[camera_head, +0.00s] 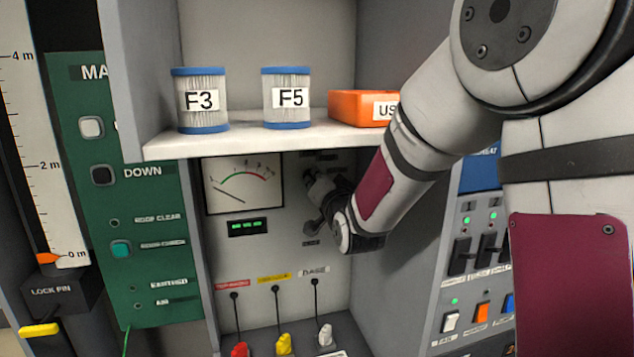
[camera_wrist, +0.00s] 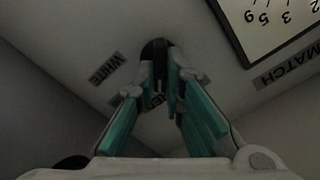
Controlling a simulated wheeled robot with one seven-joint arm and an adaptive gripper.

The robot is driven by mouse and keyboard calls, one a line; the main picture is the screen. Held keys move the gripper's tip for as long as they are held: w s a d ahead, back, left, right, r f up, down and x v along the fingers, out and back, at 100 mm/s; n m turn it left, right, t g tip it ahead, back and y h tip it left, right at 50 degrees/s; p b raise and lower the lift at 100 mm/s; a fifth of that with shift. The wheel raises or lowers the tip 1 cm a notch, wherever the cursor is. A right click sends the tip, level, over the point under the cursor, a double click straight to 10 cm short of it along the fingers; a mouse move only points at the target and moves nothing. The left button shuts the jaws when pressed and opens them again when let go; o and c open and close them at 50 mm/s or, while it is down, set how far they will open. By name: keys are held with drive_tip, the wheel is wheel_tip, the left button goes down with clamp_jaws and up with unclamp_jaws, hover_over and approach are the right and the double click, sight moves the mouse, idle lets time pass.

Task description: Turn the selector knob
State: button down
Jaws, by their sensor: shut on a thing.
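The dark selector knob (camera_wrist: 154,47) shows in the wrist view on a grey panel, between the fingertips of my gripper (camera_wrist: 163,78). My gripper is shut on it, with a teal-padded finger on each side. A label reading WHITE lies left of the knob, and another label behind the fingers is partly hidden. In the head view my gripper (camera_head: 316,200) reaches the meter panel (camera_head: 290,250) from the right, below the shelf. There the knob is mostly hidden by the gripper, and its exact setting cannot be told.
An analog meter (camera_head: 243,184) is left of my gripper. A shelf (camera_head: 270,139) above holds canisters F3 (camera_head: 201,115) and F5 (camera_head: 286,112) and an orange box (camera_head: 355,106). Cables with coloured plugs hang below. A switch panel (camera_head: 475,270) stands right, a green panel (camera_head: 130,200) left.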

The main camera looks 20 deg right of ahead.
drive_tip(key=c, duration=1.7)
unclamp_jaws()
drive_tip(key=s, duration=0.7)
drive_tip(key=shift+s, duration=0.25)
